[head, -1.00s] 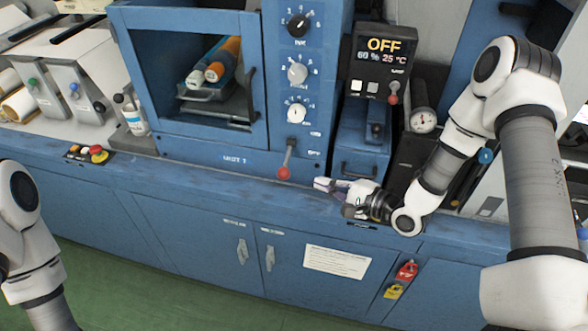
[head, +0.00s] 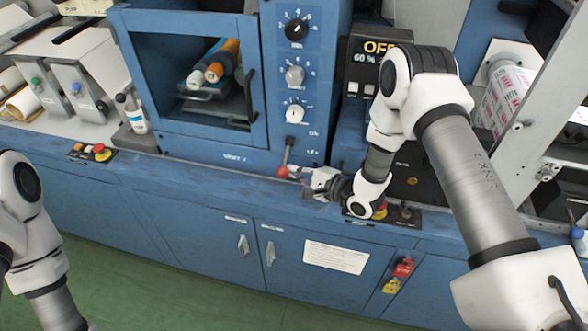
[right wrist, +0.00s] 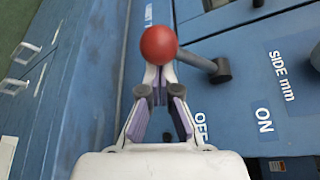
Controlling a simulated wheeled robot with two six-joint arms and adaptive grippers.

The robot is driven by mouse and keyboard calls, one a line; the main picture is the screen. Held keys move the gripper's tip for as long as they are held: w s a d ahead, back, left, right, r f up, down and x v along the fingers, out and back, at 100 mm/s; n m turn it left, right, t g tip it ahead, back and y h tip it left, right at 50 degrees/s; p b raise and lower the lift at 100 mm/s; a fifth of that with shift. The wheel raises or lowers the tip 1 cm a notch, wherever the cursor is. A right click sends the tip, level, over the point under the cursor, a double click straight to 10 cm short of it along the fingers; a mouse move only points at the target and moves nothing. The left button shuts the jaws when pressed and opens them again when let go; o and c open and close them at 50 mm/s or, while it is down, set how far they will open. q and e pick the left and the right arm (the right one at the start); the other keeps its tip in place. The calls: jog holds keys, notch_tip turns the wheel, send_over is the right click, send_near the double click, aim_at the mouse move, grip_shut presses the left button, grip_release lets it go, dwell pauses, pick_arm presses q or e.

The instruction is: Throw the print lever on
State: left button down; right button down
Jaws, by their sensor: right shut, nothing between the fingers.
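The lever has a red ball knob (head: 283,172) on a short grey shaft, low on the blue panel below the dials. Its knob hangs down, on the side of the OFF label. In the right wrist view the red knob (right wrist: 158,44) is just ahead of my fingertips, and the shaft runs right to a dark pivot. OFF and ON labels are printed beside it. My right gripper (head: 306,173) is shut and empty, its tips close at the right of the knob; I cannot tell whether they touch it (right wrist: 160,76). My left gripper is out of view; only its arm shows.
A display (head: 376,50) reading OFF is partly hidden by my right arm. Dials (head: 295,75) sit above the lever. Red and yellow buttons (head: 101,152) lie on the ledge; another button panel (head: 405,214) is beside my right wrist.

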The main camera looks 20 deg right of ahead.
jog(key=shift+s+a+r+m, duration=0.1)
jog(key=shift+r+m, duration=0.1)
jog(key=shift+m, duration=0.1)
dwell(0.5)
jog(key=shift+r+g, duration=0.15)
jog(key=shift+g, duration=0.15)
notch_tip(320, 180, up, 6)
jog(key=s+m+p, duration=0.1)
jog(key=shift+a+m+g+p, duration=0.3)
jog(key=shift+a+g+p, duration=0.05)
jog(key=shift+g, duration=0.05)
dwell(0.4)
jog(key=shift+w+r, duration=0.1)
dwell(0.4)
jog(key=shift+d+r, duration=0.1)
